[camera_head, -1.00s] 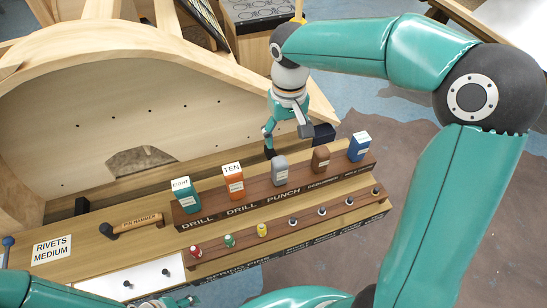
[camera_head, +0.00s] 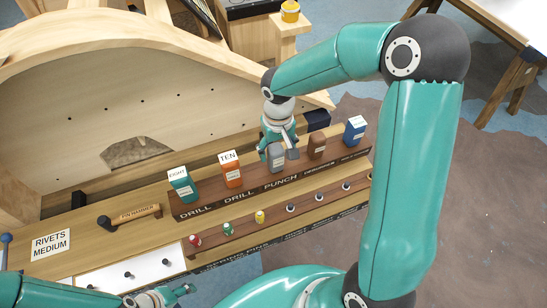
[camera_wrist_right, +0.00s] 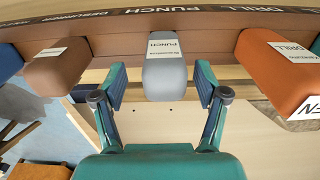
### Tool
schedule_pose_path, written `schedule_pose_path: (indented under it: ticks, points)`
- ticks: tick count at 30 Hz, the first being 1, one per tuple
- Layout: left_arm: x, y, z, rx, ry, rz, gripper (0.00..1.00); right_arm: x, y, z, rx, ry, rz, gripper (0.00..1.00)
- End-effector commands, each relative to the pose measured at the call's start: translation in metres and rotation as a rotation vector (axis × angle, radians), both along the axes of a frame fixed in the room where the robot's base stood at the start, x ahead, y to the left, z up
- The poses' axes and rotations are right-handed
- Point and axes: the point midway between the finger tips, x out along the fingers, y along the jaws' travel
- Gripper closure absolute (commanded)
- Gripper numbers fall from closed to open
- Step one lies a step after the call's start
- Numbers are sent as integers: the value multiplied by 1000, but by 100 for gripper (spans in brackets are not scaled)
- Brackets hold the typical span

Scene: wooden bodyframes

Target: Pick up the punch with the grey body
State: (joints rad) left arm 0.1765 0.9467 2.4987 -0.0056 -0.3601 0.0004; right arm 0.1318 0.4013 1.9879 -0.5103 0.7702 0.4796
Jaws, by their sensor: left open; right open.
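The punch with the grey body (camera_head: 275,156) stands in the wooden tool rack (camera_head: 212,206), above the word PUNCH. In the right wrist view the grey punch (camera_wrist_right: 165,77) shows its white label, between and just beyond the fingertips. My right gripper (camera_head: 279,147) is at the grey punch from behind and above, open, with a finger on either side; it also shows in the right wrist view (camera_wrist_right: 161,86). Whether the fingers touch the punch cannot be told. My left gripper (camera_head: 172,294) is open and empty at the lower left, over the front of the bench.
Orange (camera_head: 231,174) and teal (camera_head: 183,187) drills stand left of the punch. A brown tool (camera_head: 316,146) and a blue one (camera_head: 355,131) stand right. A pin hammer (camera_head: 133,216) lies left; a curved wooden frame (camera_head: 120,110) rises behind.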

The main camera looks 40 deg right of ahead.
Motion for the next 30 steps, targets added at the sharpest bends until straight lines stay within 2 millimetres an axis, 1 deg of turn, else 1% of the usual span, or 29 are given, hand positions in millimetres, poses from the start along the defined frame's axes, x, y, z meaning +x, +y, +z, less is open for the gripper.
schedule_pose_path:
  ticks: [5,6,9,12,17,18,23,30]
  points:
    - [0,0,9,0,0,0,43,1,5,-24,2,9,3,27]
    - [0,0,8,0,0,0,43,2,5,-31,0,6,2,27]
    - [0,0,9,0,0,0,43,2,4,-41,1,5,1,27]
    - [0,0,9,0,0,0,43,2,4,-46,1,3,0,27]
    - [0,0,9,0,0,0,43,2,4,-46,0,2,0,27]
    - [0,0,9,0,0,0,43,2,4,-46,0,2,0,29]
    - [0,0,9,0,0,0,43,2,4,-46,0,2,0,55]
    - [0,0,9,0,0,0,43,3,4,-45,0,2,1,95]
